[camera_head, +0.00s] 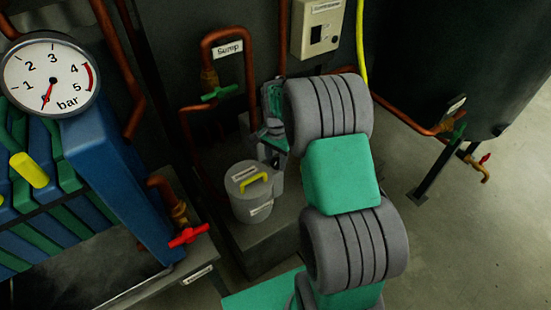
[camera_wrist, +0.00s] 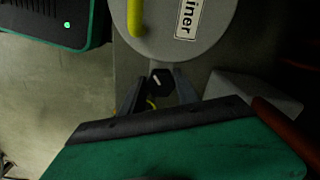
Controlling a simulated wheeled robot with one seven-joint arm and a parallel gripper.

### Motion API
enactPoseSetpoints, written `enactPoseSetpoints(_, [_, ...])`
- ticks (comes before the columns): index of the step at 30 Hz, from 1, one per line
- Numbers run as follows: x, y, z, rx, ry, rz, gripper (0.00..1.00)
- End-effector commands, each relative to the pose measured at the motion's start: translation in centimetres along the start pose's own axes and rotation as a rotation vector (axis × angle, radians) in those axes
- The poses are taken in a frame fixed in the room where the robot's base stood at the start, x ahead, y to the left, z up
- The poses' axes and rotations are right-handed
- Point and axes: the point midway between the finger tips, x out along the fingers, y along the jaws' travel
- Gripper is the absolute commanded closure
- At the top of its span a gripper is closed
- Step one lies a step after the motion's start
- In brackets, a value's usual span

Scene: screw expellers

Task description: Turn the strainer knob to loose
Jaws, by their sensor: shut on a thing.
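The strainer is a grey round pot (camera_head: 252,190) with a yellow handle (camera_head: 254,181) on its lid, standing on a grey block in the head view. In the wrist view its lid (camera_wrist: 212,48) fills the top, with a label ending in "iner". A small black knob (camera_wrist: 161,78) with a white pointer mark sits just below the lid there. My gripper (camera_wrist: 159,90) has its two dark fingers on either side of the knob and is shut on it. In the head view my gripper (camera_head: 273,153) is beside the pot's right side, and the knob is hidden.
A pressure gauge (camera_head: 50,73) and blue-green plate stack stand at the left. A red-handled valve (camera_head: 188,235) is near the pot's front left. Copper pipes and a green valve (camera_head: 219,92) under a "Sump" label rise behind. Open floor (camera_head: 480,245) lies at right.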

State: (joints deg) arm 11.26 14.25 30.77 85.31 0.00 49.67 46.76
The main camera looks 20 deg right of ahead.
Motion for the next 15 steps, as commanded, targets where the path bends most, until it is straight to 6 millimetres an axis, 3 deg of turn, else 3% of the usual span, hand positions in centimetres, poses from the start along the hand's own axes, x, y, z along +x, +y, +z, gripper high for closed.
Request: enactPoseSetpoints(15, [0.00, 0.05, -0.01, -0.034, 0.000, 0.001, 1.00])
